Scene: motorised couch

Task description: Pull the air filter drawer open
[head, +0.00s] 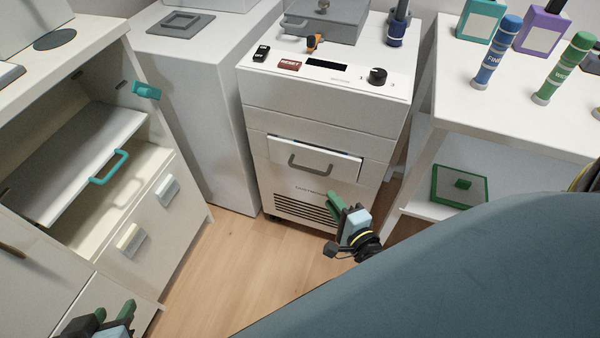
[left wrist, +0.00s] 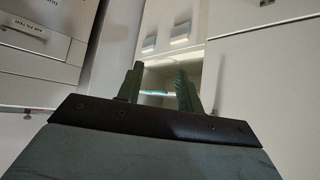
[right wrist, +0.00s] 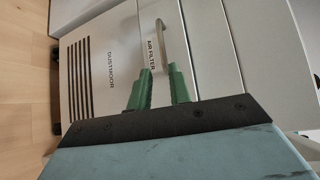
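The air filter drawer (head: 335,164) is in the front of the white dust unit (head: 290,117), with a grey bar handle (head: 310,170). A dark line shows along its top edge; I cannot tell how far out it stands. In the right wrist view the handle (right wrist: 163,33) is beside the AIR FILTER label, beyond the fingertips. My right gripper (head: 338,203) is low in front of the unit, below and right of the handle. Its green fingers (right wrist: 160,75) are apart and empty. My left gripper (head: 113,318) is at the lower left; its fingers (left wrist: 158,75) are apart and empty.
A blue-grey couch surface (head: 450,270) fills the lower right. An open cabinet with a teal-handled shelf (head: 80,150) stands at left. A white table (head: 520,110) with bottles stands at right. Wood floor (head: 230,265) is clear before the unit.

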